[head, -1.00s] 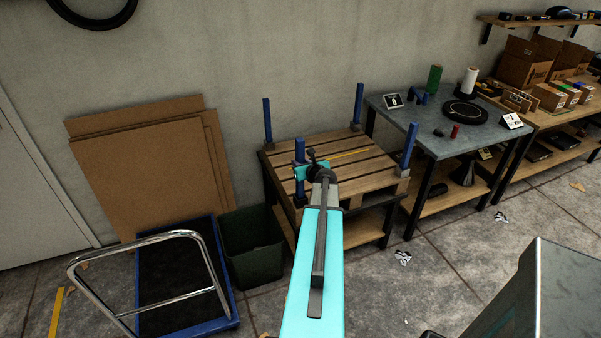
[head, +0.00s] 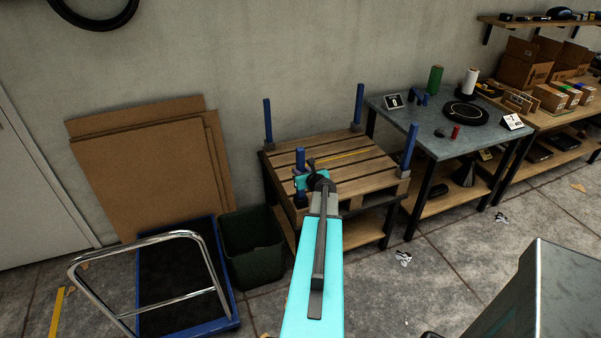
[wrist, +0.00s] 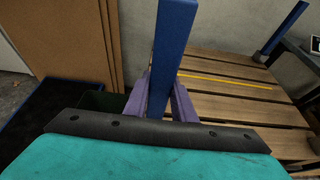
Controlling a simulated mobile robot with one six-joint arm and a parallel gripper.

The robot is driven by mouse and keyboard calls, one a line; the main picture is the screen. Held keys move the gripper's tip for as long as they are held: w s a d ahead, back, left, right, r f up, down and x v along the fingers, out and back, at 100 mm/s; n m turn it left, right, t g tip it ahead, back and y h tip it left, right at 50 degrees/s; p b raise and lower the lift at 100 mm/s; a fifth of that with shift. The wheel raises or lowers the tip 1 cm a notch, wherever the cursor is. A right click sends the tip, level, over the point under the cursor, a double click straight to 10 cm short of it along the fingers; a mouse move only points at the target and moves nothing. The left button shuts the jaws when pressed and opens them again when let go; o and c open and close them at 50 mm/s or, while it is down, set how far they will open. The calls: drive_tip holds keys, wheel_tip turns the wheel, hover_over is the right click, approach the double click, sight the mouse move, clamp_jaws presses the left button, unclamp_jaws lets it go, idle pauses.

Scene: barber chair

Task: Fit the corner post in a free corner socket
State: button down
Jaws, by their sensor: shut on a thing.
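A blue corner post (head: 300,157) stands upright at the near left corner of the wooden pallet (head: 350,165). My gripper (head: 303,180) is shut on the post around its middle. In the wrist view the post (wrist: 172,55) rises between the two fingers (wrist: 160,100) of my gripper. The post's lower end is at the near left corner; how deep it sits in the socket there is hidden. Three other blue posts stand upright at the back left (head: 267,120), back right (head: 359,103) and near right (head: 409,146) corners.
A yellow strip (head: 345,157) lies across the pallet slats. A dark green bin (head: 250,248) and a blue cart (head: 185,290) stand to the left, with cardboard sheets (head: 150,160) behind. A grey-topped table (head: 470,135) stands close on the right.

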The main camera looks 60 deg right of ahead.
drive_tip(key=shift+f, duration=0.15)
drive_tip(key=c, duration=1.5)
unclamp_jaws()
drive_tip(key=shift+s+a+r, duration=0.1)
drive_tip(key=shift+r, duration=0.15)
drive_tip(key=shift+b+v, duration=1)
drive_tip(key=shift+v, duration=4.9)
drive_tip(key=shift+s, duration=0.1)
